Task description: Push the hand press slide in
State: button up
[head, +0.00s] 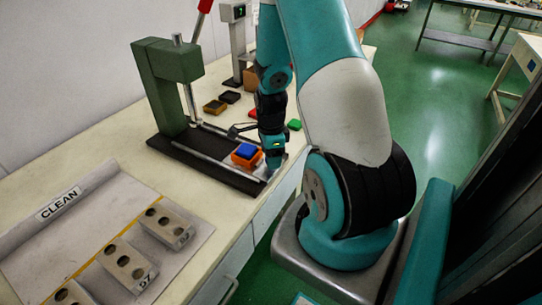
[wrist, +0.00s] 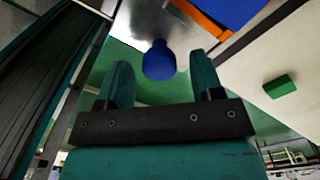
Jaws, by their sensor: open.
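The green hand press (head: 172,75) stands on a black base on the bench. Its slide (head: 258,172) is a bright plate at the near, right end of the rails, out from under the press head. An orange block with a blue top (head: 246,152) sits on the slide; its edge also shows in the wrist view (wrist: 205,20). My gripper (head: 275,163) is at the slide's outer end. In the wrist view, my open gripper (wrist: 162,72) has a rounded blue knob (wrist: 159,60) between its fingertips, with gaps on both sides.
Several small coloured blocks lie behind the slide, including a green one (head: 295,124). A display stand (head: 236,45) is behind them. A tray marked CLEAN (head: 105,205) with grey mould blocks (head: 166,227) is at the front left.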

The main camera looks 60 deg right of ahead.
jog(key=shift+f, duration=0.3)
grip_shut()
jog(key=w, duration=0.5)
jog(key=w+a, duration=0.1)
jog(key=w, duration=1)
jog(key=shift+w+a, duration=0.15)
jog(key=shift+w, duration=0.05)
grip_release()
jog(key=shift+r, duration=0.1)
notch_tip(320, 180, up, 7)
jog(key=shift+r+b, duration=0.2)
jog(key=shift+b, duration=0.1)
